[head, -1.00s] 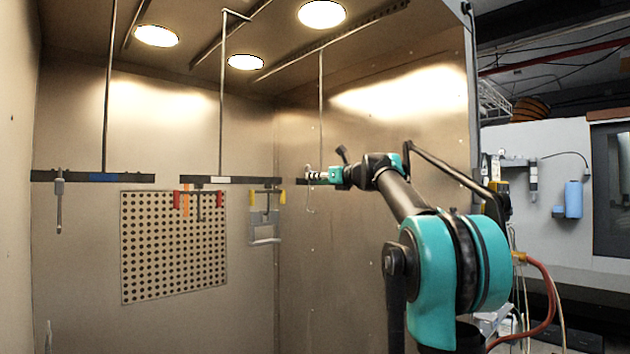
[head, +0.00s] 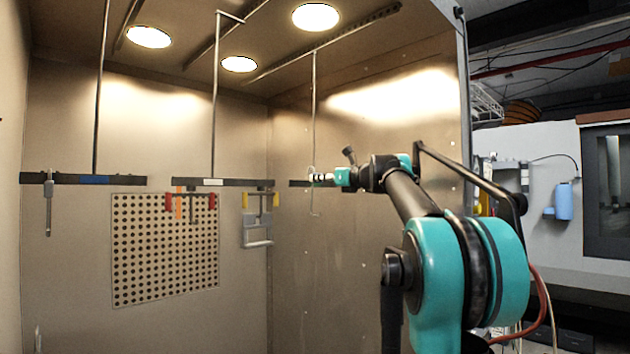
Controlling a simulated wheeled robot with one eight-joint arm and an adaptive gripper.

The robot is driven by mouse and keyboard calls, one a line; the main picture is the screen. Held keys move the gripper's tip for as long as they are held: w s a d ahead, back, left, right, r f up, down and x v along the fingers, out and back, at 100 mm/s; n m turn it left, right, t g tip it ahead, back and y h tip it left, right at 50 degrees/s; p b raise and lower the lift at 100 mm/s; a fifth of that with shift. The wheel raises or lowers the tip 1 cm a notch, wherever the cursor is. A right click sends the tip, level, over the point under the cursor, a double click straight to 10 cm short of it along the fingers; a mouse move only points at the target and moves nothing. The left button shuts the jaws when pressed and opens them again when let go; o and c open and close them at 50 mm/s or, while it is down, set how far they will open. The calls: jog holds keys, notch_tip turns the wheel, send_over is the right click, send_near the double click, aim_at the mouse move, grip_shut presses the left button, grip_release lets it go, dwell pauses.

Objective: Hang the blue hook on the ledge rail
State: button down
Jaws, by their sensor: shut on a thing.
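My gripper (head: 322,177) is at the right of the booth, shut on a thin hook (head: 314,211). The hook's lower end hangs below the jaws and its top loops just above them. It looks pale grey here; I cannot make out blue. A short dark rail (head: 297,183) on a hanging rod shows behind the gripper; whether the hook touches it cannot be told. A left rail (head: 125,180) carries a blue label, and a middle rail (head: 240,183) a white label. Which of these is the ledge rail is not clear.
A grey hanger (head: 48,215) hangs on the left rail. Red clamps, an orange strip (head: 179,205), yellow clamps and a grey frame (head: 257,230) hang at the middle rail. A perforated panel (head: 165,260) is behind. The booth's right wall (head: 400,120) is close beside my arm.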

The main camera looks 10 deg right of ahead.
jog(key=shift+v, duration=1.85)
